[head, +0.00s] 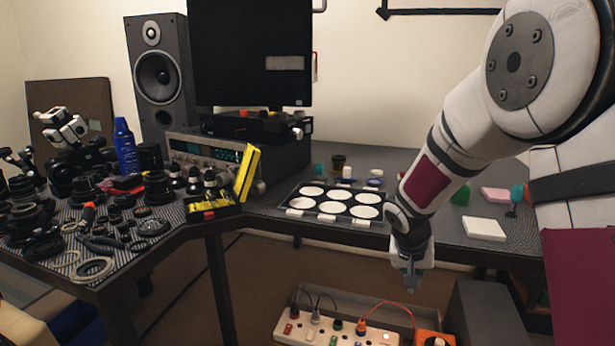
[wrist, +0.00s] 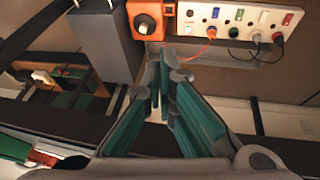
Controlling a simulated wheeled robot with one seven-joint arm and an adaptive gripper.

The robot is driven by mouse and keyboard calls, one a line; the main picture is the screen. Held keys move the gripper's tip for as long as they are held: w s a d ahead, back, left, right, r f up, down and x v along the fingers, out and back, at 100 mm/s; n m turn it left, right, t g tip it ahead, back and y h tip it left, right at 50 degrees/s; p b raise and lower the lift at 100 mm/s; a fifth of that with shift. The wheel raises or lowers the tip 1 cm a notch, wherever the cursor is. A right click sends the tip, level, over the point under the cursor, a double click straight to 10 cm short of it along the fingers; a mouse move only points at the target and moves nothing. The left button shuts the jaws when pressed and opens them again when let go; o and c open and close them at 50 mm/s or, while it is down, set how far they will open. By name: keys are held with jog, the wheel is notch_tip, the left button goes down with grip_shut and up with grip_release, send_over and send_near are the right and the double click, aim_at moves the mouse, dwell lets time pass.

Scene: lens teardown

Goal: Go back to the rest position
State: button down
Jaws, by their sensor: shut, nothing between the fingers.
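My gripper (head: 412,281) hangs from my arm at the right of the head view, pointing down in front of the desk's front edge. It is below the tabletop level and over the floor area. In the wrist view my gripper (wrist: 160,68) has its teal fingers brought together with nothing between them. No object is held.
A black tray with white discs (head: 332,203) lies near the desk's front edge. A power strip (head: 335,325) with an orange box (head: 434,339) is below the gripper. Lens parts (head: 93,268) crowd the left table. A yellow-lidded box (head: 248,172) stands open at the corner.

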jog(key=s+r, duration=0.9)
jog(key=s+a+r+n+g+y, duration=0.1)
jog(key=s+a+r, duration=0.1)
jog(key=s, duration=0.9)
jog(key=s+a+r+n+g+y, duration=0.1)
jog(key=s+a+r+n, duration=0.1)
jog(key=s, duration=0.9)
jog(key=s+a+r+n+g+y, duration=0.1)
jog(key=s+a+r, duration=0.1)
jog(key=s, duration=0.9)
notch_tip(320, 180, up, 31)
jog(key=d+t+p, duration=0.1)
jog(key=t+p, duration=0.3)
jog(key=p, duration=2.5)
jog(key=shift+w, duration=0.1)
jog(key=shift+d+f, duration=0.1)
jog(key=shift+d, duration=0.3)
